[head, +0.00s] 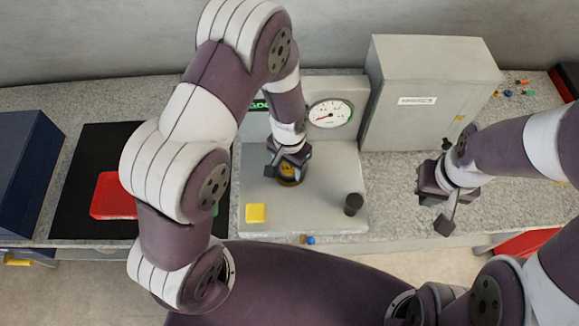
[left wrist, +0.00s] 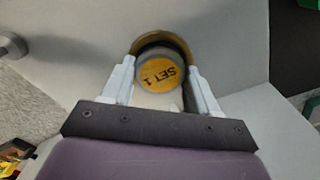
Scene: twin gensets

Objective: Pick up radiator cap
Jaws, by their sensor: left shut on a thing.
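The radiator cap (left wrist: 160,70) is a round grey piece with a yellow disc marked "SET 1". It sits at a brass-coloured ring (left wrist: 176,42), on the grey genset housing (head: 322,190). In the head view the cap (head: 288,171) shows as a small yellow spot, partly hidden under my left gripper (head: 287,163). In the left wrist view the pale fingers of my left gripper (left wrist: 163,78) are closed on both sides of the cap. Whether it has lifted off the ring cannot be told. My right gripper (head: 434,202) is open and empty, right of the housing.
A dial gauge (head: 331,113) stands behind the housing, with a grey cabinet (head: 425,95) to its right. A yellow square (head: 256,213) and a black knob (head: 353,204) sit on the housing. A red tray (head: 113,196) lies on a black mat (head: 97,145) at left.

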